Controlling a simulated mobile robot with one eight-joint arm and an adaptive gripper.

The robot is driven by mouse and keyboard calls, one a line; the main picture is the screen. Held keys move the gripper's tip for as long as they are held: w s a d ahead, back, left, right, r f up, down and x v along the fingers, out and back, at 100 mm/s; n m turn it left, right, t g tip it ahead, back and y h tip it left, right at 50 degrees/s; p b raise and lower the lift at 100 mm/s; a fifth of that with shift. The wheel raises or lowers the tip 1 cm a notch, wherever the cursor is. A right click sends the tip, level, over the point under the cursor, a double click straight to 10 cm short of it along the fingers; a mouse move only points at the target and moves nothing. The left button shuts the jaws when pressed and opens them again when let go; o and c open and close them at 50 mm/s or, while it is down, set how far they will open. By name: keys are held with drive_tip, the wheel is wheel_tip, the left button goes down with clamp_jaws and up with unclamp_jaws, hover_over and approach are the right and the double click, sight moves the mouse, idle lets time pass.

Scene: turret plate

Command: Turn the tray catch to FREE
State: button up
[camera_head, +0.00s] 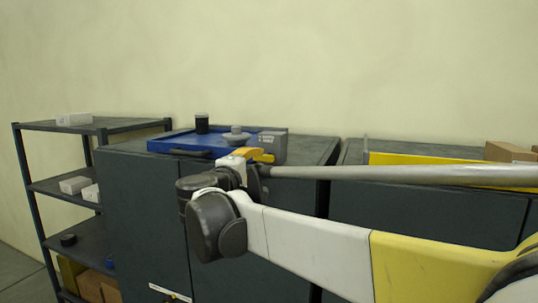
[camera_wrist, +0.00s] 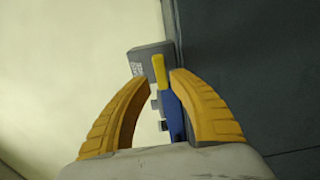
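The blue tray (camera_head: 172,146) lies on top of the dark cabinet and has a dark handle (camera_head: 190,153) at its front. A grey block (camera_head: 275,147) stands at the tray's right end. In the wrist view, a yellow lever (camera_wrist: 159,69), which looks like the catch, sits beside the grey block (camera_wrist: 144,62), with the blue tray edge (camera_wrist: 173,110) below it. My gripper (camera_wrist: 161,80) is open, with its two yellow fingers either side of the lever in the picture. I cannot tell contact. In the head view my gripper (camera_head: 254,155) is partly hidden by my wrist. No FREE marking is readable.
A black cylinder (camera_head: 202,124) and a grey stepped round part (camera_head: 236,135) stand on the tray. An open shelf rack (camera_head: 70,187) with small boxes is at the left. A second cabinet with a yellow strip (camera_head: 400,158) and cardboard box (camera_head: 508,152) is at the right.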

sight(262, 159)
drive_tip(key=p+x, duration=0.1)
drive_tip(key=x, duration=0.3)
drive_tip(key=shift+w+d, duration=0.2)
drive_tip(key=shift+w, duration=0.1)
drive_tip(key=shift+w+f, duration=0.1)
drive_tip(key=shift+w, duration=0.05)
clamp_jaws()
